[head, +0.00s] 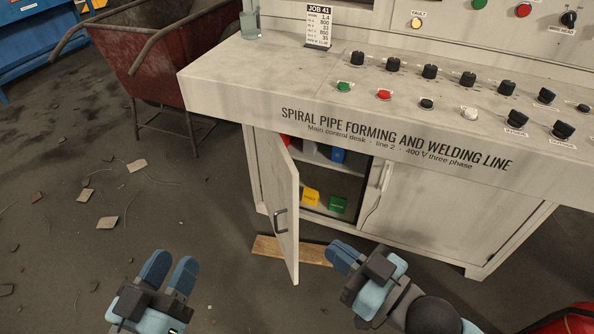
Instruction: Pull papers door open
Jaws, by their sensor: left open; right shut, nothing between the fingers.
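The papers door (279,203) is the left door of the cabinet under the control desk (300,105). It stands ajar, swung out toward me, with a dark handle (281,221) on its face. Behind it, shelves show with a yellow box (310,196), a green box (338,205) and a blue item (338,155). My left gripper (170,268) is open and empty, to the left of and nearer than the door, apart from it. My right gripper (343,256) is shut and empty, to the right of the door's lower edge, in front of the cabinet.
A red cart (165,70) stands at the left of the desk. A wooden board (290,250) lies on the floor under the door. The right cabinet door (420,215) is closed. Floor scraps (107,222) lie at left. A red object (565,322) is at lower right.

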